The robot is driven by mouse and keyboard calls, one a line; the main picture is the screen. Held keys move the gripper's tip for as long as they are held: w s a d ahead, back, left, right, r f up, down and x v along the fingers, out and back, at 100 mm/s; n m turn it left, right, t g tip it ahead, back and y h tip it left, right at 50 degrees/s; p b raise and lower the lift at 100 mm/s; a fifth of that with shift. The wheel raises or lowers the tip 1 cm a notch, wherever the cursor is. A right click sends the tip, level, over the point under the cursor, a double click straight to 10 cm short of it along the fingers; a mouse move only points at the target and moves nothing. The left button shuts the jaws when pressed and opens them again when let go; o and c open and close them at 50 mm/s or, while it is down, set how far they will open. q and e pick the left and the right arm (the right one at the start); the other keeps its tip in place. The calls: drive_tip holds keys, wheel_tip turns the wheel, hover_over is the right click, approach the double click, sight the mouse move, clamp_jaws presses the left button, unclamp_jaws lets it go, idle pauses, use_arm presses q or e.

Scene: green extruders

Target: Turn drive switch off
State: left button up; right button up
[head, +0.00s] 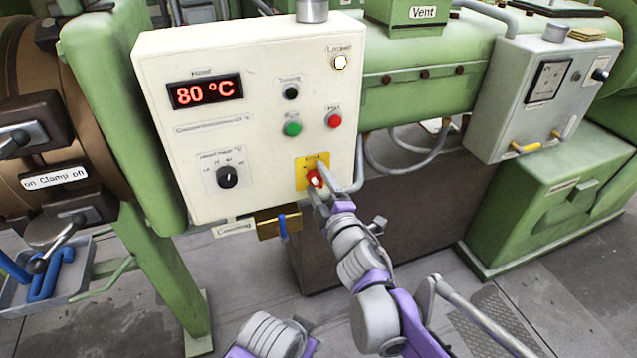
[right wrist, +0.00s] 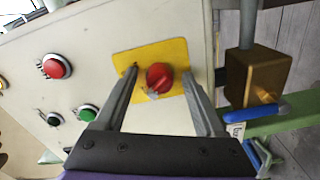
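The drive switch is a red rotary knob (head: 314,179) on a yellow plate, low on the right of the cream control box (head: 240,130). In the right wrist view the red knob (right wrist: 159,77) sits on the yellow plate (right wrist: 178,52), between my fingers. My right gripper (head: 318,180) is open, with one finger on each side of the knob; in the right wrist view gaps show between the knob and both fingers (right wrist: 160,82). Whether the fingertips touch the plate I cannot tell. My left gripper is not in view; a grey and purple arm part shows at the bottom.
The box carries a red display reading 80 °C (head: 205,93), a green button (head: 292,129), a red button (head: 335,121) and a black dial (head: 228,177). A brass valve with a blue lever (head: 282,226) hangs just below the box. A grey box (head: 545,95) stands at right.

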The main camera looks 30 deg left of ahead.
drive_tip(key=v, duration=1.1)
drive_tip(key=shift+b, duration=0.3)
drive_tip(key=shift+a, duration=0.1)
drive_tip(key=w+d+f+m+t+h+p, duration=0.15)
drive_tip(key=d+m+h, duration=0.5)
drive_tip(key=d, duration=0.65)
drive_tip(key=w+d+f+m+h+p, duration=0.1)
drive_tip(key=d+f+m+h+p, duration=0.15)
drive_tip(key=d+m+h, duration=0.65)
drive_tip(key=s+d+f+m+g+y+p, duration=0.1)
drive_tip(key=s+d+f+m+g, duration=0.3)
drive_tip(key=s+d, duration=0.3)
drive_tip(key=s+d+f+m+g+p, duration=0.1)
drive_tip(key=s+d+f+m+g, duration=0.2)
drive_tip(key=s+d, duration=0.5)
wheel_tip(320, 180, down, 2)
drive_tip(key=shift+s+d+f+m+g+y, duration=0.25)
drive_tip(key=shift+s+m+g+y, duration=0.1)
drive_tip(key=shift+s+m, duration=0.45)
